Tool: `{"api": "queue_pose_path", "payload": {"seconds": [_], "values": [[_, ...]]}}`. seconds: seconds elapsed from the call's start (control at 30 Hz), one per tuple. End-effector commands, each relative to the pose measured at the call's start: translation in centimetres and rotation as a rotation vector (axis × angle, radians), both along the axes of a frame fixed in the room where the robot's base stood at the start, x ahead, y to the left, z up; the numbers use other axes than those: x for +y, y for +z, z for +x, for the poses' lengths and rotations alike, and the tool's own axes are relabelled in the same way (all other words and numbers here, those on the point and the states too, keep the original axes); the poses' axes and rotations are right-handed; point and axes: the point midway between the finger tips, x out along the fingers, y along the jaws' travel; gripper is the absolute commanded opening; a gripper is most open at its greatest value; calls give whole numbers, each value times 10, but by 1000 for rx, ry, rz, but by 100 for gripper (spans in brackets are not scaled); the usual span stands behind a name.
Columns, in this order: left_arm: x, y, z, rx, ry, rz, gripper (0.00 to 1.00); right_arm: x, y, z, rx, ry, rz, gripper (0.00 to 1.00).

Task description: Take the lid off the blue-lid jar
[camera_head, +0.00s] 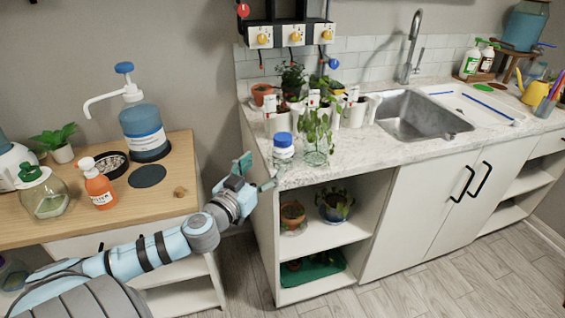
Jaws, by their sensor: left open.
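The blue-lid jar (283,153) stands upright near the left front corner of the marble counter. Its blue lid (283,139) sits on top of it, and a white label covers its front. My left gripper (258,172) is open and empty, just left of the jar and a little lower, by the counter's left edge. A gap shows between the fingers and the jar. My right gripper is not in view.
A glass vessel with a plant (316,150) stands close to the jar's right. Several potted plants and white pots crowd behind it. The sink (420,115) is further right. A wooden table (165,200) with bottles stands at left.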

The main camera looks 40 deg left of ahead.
Motion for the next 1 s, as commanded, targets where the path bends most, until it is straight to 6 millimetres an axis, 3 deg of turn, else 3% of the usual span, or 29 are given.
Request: {"api": "queue_pose_path", "payload": {"seconds": [0.1,0.27,0.5,0.73,1.0], "values": [[6,-1,27,-3,6,-8,70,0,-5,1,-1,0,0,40],[8,1,48,-1,3,-5,70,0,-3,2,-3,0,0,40],[9,5,90,0,2,-6,70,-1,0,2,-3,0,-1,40],[9,3,95,3,0,-1,70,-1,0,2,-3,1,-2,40],[9,3,95,4,0,-1,28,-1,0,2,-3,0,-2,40]]}}
